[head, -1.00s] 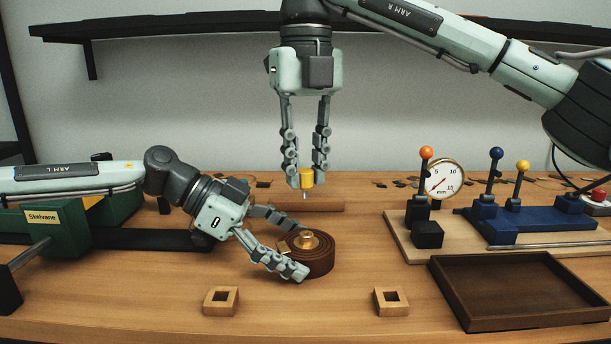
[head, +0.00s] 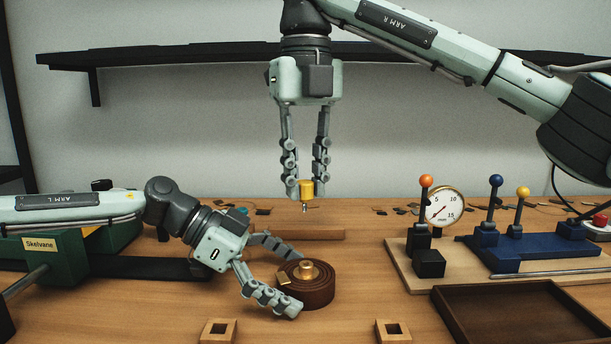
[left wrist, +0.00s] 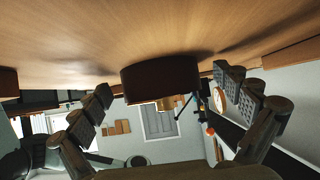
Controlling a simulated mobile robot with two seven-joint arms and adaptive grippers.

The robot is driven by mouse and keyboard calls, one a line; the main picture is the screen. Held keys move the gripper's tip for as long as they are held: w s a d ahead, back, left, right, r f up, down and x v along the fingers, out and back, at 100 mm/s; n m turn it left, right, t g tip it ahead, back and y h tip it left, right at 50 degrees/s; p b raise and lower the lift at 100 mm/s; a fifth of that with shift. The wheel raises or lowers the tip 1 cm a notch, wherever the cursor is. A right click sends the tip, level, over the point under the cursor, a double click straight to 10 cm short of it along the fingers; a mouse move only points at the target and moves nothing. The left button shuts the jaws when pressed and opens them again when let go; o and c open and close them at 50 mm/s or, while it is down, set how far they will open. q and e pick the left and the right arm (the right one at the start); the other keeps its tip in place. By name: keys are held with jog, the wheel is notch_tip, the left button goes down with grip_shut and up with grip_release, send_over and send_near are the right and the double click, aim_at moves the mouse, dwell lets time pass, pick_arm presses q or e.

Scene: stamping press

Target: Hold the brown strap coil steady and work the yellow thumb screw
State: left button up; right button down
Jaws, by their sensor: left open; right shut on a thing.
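The brown strap coil (head: 318,297) lies flat on the bench, with a brass-coloured hub (head: 306,271) at its centre. My left gripper (head: 296,284) is open, with one finger on the far side and one on the near side of the coil; a gap shows around the coil (left wrist: 160,78) in the left wrist view. My right gripper (head: 306,188) points straight down above and behind the coil. It is shut on the yellow thumb screw (head: 306,189), whose thin metal shank hangs below, clear of the coil.
A wooden bar (head: 297,232) lies behind the coil. Two square wooden blocks (head: 218,331) (head: 393,331) stand in front. At right are a brown tray (head: 445,320), a dial gauge (head: 445,206) and colour-knobbed levers (head: 495,215). A green machine (head: 50,262) stands at left.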

pick_arm(q)
jog(key=shift+r, duration=0.1)
jog(key=v, duration=1.2)
